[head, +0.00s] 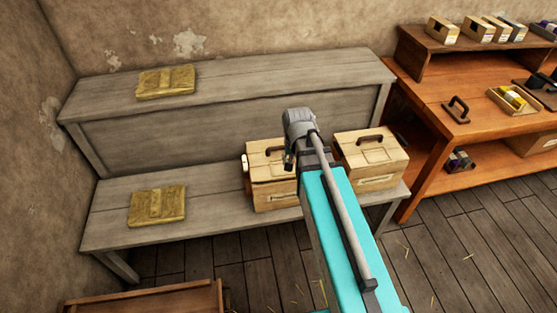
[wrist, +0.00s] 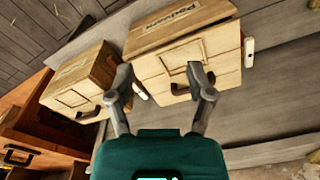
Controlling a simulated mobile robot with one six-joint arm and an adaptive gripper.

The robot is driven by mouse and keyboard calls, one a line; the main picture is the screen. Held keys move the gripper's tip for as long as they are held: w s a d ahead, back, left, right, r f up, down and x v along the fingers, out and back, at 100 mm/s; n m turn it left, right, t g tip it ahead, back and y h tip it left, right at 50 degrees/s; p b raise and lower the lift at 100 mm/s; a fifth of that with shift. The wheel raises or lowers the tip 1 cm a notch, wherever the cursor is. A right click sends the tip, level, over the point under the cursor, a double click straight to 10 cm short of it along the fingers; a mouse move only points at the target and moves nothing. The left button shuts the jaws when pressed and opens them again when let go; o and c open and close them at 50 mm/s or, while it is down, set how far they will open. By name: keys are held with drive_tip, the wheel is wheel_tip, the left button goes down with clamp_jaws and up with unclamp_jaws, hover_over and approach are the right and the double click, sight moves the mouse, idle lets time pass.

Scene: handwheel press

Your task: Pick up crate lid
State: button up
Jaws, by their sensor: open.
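Two pale wooden crates with dark handles on top stand on the lower bench level: the left crate (head: 275,195) and the right crate (head: 375,177). The left crate's lid (head: 262,160) shows a dark gap below its edge. That lid also shows in the wrist view (wrist: 160,73), with its framed panel and dark handle (wrist: 180,90). My gripper (wrist: 160,75) is open and empty over this lid. Its right finger overlaps the handle in the picture; I cannot tell whether it touches. In the head view my arm hides most of the gripper and the left crate's right side.
Two yellowish slabs with a raised batten lie on the grey bench, one on the upper level (head: 166,82) and one on the lower (head: 157,206). An orange-brown workbench (head: 440,90) with boxes stands at the right. The lower bench between slab and left crate is clear.

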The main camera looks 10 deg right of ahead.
sight(279, 147)
drive_tip(key=w+f+m+t+b, duration=0.2)
drive_tip(key=w+m, duration=1.1)
drive_tip(key=w, duration=0.6)
drive_tip(key=shift+w+a+m, duration=0.3)
drive_tip(key=shift+f+b, duration=0.2)
drive_tip(key=shift+b, duration=0.1)
drive_tip(key=b+x, duration=0.8)
drive_tip(key=shift+w+f, duration=0.1)
drive_tip(key=shift+f, duration=0.1)
drive_tip(key=shift+b+x, duration=2.6)
drive_tip(key=shift+b, duration=0.1)
drive_tip(key=shift+c, duration=0.3)
clamp_jaws()
